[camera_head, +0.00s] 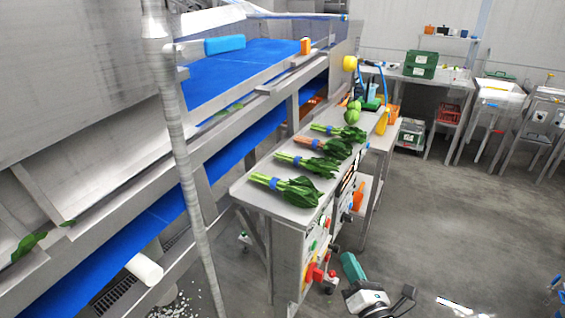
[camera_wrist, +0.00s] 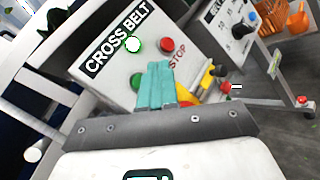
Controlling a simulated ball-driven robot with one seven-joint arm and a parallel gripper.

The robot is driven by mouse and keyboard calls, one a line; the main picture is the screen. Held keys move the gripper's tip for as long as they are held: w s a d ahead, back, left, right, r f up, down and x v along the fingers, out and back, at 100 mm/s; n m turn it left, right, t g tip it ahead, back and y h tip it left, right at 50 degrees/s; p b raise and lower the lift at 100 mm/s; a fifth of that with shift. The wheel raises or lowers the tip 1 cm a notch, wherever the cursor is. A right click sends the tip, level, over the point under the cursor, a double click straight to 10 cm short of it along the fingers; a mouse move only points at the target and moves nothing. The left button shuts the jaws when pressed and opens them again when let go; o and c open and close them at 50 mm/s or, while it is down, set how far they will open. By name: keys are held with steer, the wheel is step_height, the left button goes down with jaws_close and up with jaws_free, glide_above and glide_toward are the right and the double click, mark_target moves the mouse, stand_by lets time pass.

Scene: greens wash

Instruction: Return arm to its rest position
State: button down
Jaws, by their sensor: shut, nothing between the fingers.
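My gripper (camera_head: 352,266) is low at the bottom middle of the head view, beside the front of the steel table (camera_head: 257,197). Its teal fingers point up and to the left, and my white and dark wrist shows below them. In the wrist view the teal fingers (camera_wrist: 155,86) are shut together with nothing between them. Behind them is a control panel (camera_wrist: 120,75) marked CROSS BELT, with green and red buttons and a STOP label. I cannot tell whether the fingertips touch the panel.
Bundles of leafy greens (camera_head: 297,190) lie in a row on the table. A conveyor with blue belts (camera_head: 240,62) runs along the left. A steel pole (camera_head: 181,150) stands in front of it. Grey floor (camera_head: 455,210) is open on the right; crates and carts stand at the back.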

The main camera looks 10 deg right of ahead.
steer(key=s+d+f+m+g+h, duration=0.3)
steer(key=s+d+f+m+g, duration=0.15)
steer(key=s+m, duration=0.35)
steer(key=s+d+f+m+g+h, duration=0.2)
steer(key=s+d+f+m+g, duration=0.3)
steer(key=m, duration=0.5)
steer(key=s+a+f+m+g+y, duration=0.1)
steer(key=s+m+g, duration=0.3)
steer(key=s, duration=0.7)
steer(key=s+a+f+m+g, duration=0.1)
steer(key=s+m+g, duration=0.4)
steer(key=s+m, duration=0.3)
steer(key=s, duration=0.4)
steer(key=shift+s+a+f+m+y, duration=0.2)
steer(key=shift+a+f+m+y, duration=0.1)
steer(key=shift+a+f+y, duration=0.1)
